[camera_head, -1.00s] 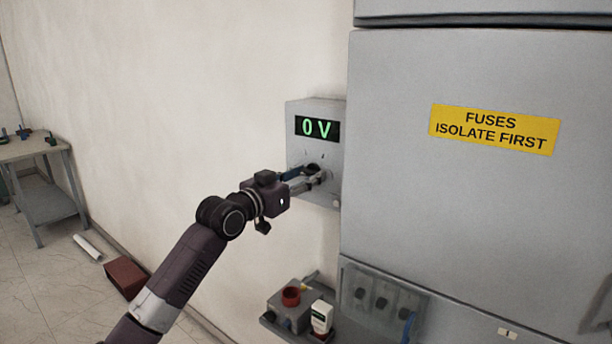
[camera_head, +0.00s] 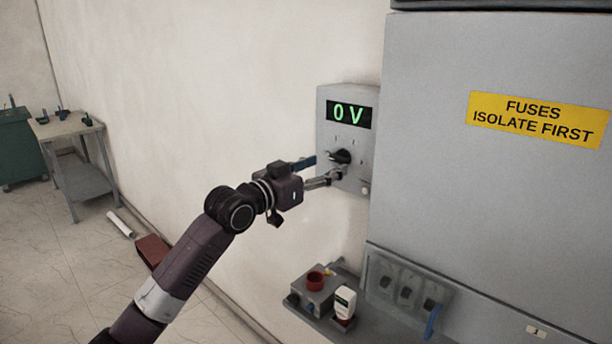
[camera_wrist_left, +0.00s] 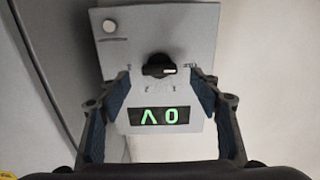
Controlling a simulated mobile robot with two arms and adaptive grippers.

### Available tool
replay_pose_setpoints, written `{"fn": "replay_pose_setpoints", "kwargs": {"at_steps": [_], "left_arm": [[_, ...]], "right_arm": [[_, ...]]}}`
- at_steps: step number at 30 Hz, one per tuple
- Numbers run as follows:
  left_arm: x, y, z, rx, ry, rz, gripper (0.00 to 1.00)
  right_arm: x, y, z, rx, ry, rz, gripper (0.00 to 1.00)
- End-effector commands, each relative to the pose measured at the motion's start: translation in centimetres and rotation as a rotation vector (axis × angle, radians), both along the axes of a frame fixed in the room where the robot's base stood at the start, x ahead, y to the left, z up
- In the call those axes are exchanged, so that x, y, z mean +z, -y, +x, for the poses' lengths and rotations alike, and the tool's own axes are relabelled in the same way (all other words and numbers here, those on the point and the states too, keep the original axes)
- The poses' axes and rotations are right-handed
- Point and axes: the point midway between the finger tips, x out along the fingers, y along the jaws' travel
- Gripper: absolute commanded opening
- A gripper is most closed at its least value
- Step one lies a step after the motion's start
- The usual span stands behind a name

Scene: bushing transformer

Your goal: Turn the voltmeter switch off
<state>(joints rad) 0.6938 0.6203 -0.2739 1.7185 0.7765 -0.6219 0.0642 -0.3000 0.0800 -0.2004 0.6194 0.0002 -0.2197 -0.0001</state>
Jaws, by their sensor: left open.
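The voltmeter panel (camera_head: 328,117) is a grey box on the wall beside the cabinet. Its green display (camera_head: 349,114) reads 0 V. The black rotary switch (camera_head: 342,157) sits below the display. In the left wrist view the panel appears upside down, with the switch knob (camera_wrist_left: 158,67) between and beyond the fingertips and its white mark pointing to the picture's right. My left gripper (camera_head: 325,170) is open in front of the panel, its fingers (camera_wrist_left: 165,85) on either side of the knob and apart from it. My right gripper is not in view.
A large grey cabinet (camera_head: 480,200) with a yellow label (camera_head: 538,119) stands right of the panel. Below, a shelf (camera_head: 365,325) carries a box with a red top (camera_head: 315,281) and a white device (camera_head: 345,302). A table (camera_head: 62,127) stands far left.

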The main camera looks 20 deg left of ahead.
Motion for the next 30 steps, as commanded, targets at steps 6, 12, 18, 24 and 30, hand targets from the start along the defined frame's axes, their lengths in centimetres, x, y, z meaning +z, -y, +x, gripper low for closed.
{"fn": "replay_pose_setpoints", "kwargs": {"at_steps": [6, 12, 18, 24, 30], "left_arm": [[-0.2, -1.5, -4.1, 0.000, -0.002, 0.005, 0.58], [-0.1, -2.3, -6.3, 0.000, -0.002, 0.002, 0.58], [-0.1, -2.4, -6.9, -0.001, -0.002, 0.000, 0.58], [0.0, -2.4, -6.9, -0.001, -0.002, 0.000, 0.58], [-0.1, -2.4, -6.8, 0.000, -0.003, 0.000, 0.58]], "right_arm": [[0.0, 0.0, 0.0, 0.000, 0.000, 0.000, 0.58], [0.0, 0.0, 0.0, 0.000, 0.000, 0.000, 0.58], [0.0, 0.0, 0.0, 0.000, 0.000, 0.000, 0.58], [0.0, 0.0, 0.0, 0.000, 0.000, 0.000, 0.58], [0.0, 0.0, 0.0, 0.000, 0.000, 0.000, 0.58]]}}
